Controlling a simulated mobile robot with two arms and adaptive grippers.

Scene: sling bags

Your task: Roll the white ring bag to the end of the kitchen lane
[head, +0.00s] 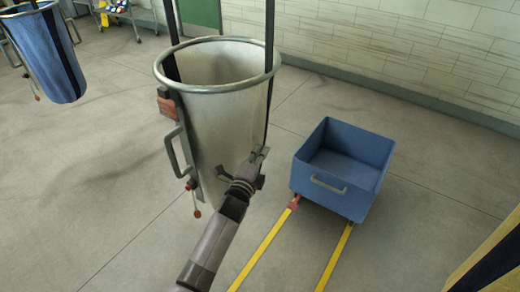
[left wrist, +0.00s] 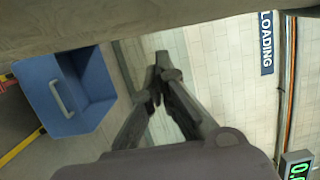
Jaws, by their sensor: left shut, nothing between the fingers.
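The white ring bag (head: 225,125) hangs from dark straps in the middle of the head view, with a round metal rim and an open top. A grey handle and a small red-tipped pull are on its left side. My left gripper (head: 257,160) is at the bag's lower right side, in front of it. Its fingers are closed with nothing between them, also in the left wrist view (left wrist: 160,70). I cannot tell whether it touches the bag. My right gripper is out of view.
A blue bin (head: 340,165) with a front handle stands right of the bag, by two yellow floor strips (head: 265,245). A blue bag (head: 45,55) hangs at upper left. A cart (head: 115,12) stands behind. A LOADING sign (left wrist: 266,43) is on the wall.

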